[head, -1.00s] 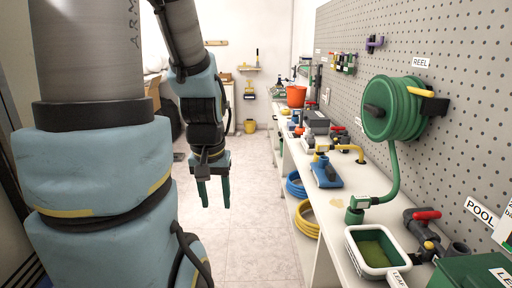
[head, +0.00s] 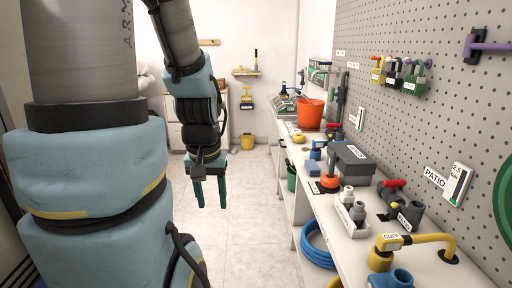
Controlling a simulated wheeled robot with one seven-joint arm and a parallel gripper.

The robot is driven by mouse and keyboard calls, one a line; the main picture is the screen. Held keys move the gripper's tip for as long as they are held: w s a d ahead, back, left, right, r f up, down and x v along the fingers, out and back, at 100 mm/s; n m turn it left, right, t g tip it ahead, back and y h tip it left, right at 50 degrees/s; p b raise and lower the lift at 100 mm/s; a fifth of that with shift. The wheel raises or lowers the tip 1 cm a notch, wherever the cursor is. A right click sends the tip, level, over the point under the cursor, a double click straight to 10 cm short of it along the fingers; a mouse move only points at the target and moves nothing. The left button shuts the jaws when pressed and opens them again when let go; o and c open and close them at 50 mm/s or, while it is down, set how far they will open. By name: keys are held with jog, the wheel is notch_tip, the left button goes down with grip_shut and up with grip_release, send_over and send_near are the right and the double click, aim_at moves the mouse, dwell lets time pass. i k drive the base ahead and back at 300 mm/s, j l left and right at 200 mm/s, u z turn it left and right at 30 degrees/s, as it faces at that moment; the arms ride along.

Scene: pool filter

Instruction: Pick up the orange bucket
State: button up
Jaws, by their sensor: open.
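The orange bucket (head: 310,114) stands upright on the far part of the white bench (head: 338,232) along the right wall. A green item sits just left of it and a dark upright tool is just right of it. My gripper (head: 210,193) hangs pointing down over the floor, left of the bench. Its two teal fingers are apart with nothing between them. It is nearer to me than the bucket and well clear of it.
On the bench nearer me are a grey box (head: 352,162), a white block with fittings (head: 350,211) and a yellow pipe (head: 415,240). A blue hose coil (head: 318,243) lies on the shelf below. The aisle floor (head: 245,225) is clear.

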aim_at(310, 111)
jog(key=i, duration=2)
jog(key=i+z, duration=0.2)
jog(key=i, duration=0.2)
jog(key=i+j+z, duration=0.25)
jog(key=i, duration=0.2)
jog(key=i+j+z, duration=0.2)
jog(key=i, duration=0.2)
jog(key=i+j+z, duration=0.25)
jog(key=i, duration=0.15)
